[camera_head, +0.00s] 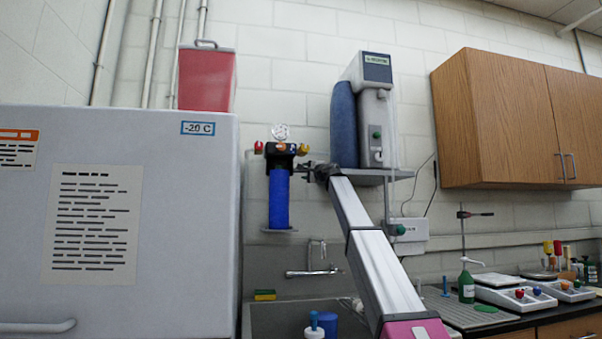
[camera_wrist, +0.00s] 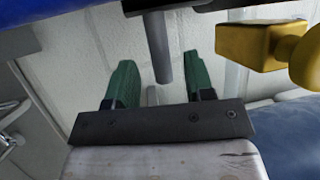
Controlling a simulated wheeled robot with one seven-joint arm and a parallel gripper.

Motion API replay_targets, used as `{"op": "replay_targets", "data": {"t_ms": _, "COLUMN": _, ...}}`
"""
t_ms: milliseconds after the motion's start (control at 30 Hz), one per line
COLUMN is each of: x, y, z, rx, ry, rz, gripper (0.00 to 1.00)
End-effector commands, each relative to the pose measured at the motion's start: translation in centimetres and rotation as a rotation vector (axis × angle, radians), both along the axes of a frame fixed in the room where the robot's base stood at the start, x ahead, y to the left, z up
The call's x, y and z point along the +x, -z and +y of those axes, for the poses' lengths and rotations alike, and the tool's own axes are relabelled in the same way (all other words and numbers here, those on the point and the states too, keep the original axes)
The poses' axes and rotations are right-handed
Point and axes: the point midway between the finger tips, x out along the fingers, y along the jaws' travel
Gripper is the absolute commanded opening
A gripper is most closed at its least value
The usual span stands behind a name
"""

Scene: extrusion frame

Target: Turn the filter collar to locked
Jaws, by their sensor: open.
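The filter (camera_head: 279,195) hangs on the wall in the head view, with a blue bowl below a dark head. My gripper (camera_head: 305,168) is just right of the head, small and hard to make out there. In the wrist view my gripper (camera_wrist: 160,58) is open, its two green fingers spread. A grey rod (camera_wrist: 162,50) extends from a dark part at the top edge into the gap between the fingers, with space on both sides. Part of a blue surface (camera_wrist: 45,12), probably the bowl, shows at top left. The collar's lock marks cannot be made out.
A brass fitting (camera_wrist: 262,45) is close to the right finger. A red knob (camera_head: 259,147) and a gauge (camera_head: 280,132) are on the filter. A water purifier (camera_head: 375,110) on a shelf (camera_head: 385,175) stands close right. A sink faucet (camera_head: 314,270) is below; a freezer (camera_head: 150,250) fills the left.

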Motion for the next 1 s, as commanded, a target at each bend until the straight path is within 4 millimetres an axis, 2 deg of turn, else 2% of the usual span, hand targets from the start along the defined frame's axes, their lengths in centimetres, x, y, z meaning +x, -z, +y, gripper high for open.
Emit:
{"op": "replay_targets", "data": {"t_ms": 33, "x": 1.0, "y": -0.4, "z": 0.7, "rx": 0.000, "ry": -0.001, "rz": 0.000, "gripper": 0.48}}
{"op": "replay_targets", "data": {"t_ms": 200, "x": 2.7, "y": -0.7, "z": 2.2, "rx": 0.001, "ry": 0.001, "rz": -0.001, "gripper": 0.48}}
{"op": "replay_targets", "data": {"t_ms": 567, "x": 3.1, "y": -0.7, "z": 2.7, "rx": 0.000, "ry": 0.001, "rz": 0.000, "gripper": 0.48}}
{"op": "replay_targets", "data": {"t_ms": 667, "x": 3.1, "y": -0.7, "z": 2.7, "rx": 0.000, "ry": 0.001, "rz": 0.000, "gripper": 0.19}}
{"op": "replay_targets", "data": {"t_ms": 700, "x": 3.1, "y": -0.7, "z": 2.7, "rx": 0.000, "ry": 0.001, "rz": 0.000, "gripper": 0.06}}
{"op": "replay_targets", "data": {"t_ms": 733, "x": 3.1, "y": -0.7, "z": 2.7, "rx": 0.000, "ry": 0.001, "rz": 0.000, "gripper": 0.00}}
{"op": "replay_targets", "data": {"t_ms": 1000, "x": 3.0, "y": -0.7, "z": 2.7, "rx": -0.001, "ry": 0.008, "rz": 0.000, "gripper": 0.00}}
